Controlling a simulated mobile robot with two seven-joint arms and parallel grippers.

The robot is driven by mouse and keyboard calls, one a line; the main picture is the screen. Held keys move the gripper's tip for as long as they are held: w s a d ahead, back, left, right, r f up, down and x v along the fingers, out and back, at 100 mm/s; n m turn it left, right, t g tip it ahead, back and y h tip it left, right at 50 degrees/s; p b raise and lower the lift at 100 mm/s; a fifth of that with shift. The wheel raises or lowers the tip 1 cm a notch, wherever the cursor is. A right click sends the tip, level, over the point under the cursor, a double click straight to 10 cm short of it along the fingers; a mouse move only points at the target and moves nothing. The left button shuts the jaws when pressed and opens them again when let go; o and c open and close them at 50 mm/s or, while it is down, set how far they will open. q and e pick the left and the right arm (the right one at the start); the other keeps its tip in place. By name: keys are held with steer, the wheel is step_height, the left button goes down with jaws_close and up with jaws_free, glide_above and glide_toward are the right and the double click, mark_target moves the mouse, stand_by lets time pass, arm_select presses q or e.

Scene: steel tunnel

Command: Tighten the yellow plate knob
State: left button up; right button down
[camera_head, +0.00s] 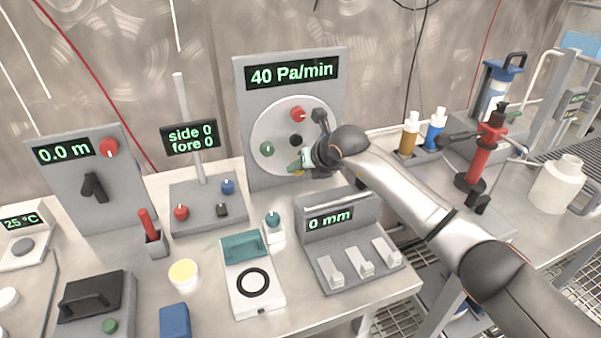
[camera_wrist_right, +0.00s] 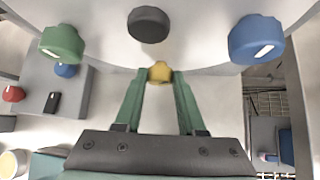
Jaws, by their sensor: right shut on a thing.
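The round pale plate (camera_head: 262,122) stands upright on a grey panel under a display reading "40 Pa/min". The yellow knob (camera_wrist_right: 160,71) sits at the plate's lower edge in the right wrist view. My right gripper (camera_wrist_right: 160,78) is shut on it, with one green finger on each side. In the head view my right gripper (camera_head: 300,165) is at the lower right of the plate and mostly hides the yellow knob. My left gripper is not in view.
The plate also carries a red knob (camera_head: 298,114), a green knob (camera_head: 267,148), a black knob (camera_head: 296,140) and a blue knob (camera_wrist_right: 257,40). A "0 mm" device (camera_head: 340,205) and a teal-knobbed block (camera_head: 273,232) stand below on the crowded bench.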

steer(key=shift+d+f+m+y+b, duration=0.15)
steer(key=shift+m+y+b, duration=0.2)
steer(key=shift+y, duration=0.55)
steer(key=c, duration=0.5)
jaws_free()
steer(key=v, duration=1.2)
steer(key=shift+d+r+p, duration=0.15)
steer(key=shift+r+p, duration=0.2)
steer(key=shift+p, duration=0.1)
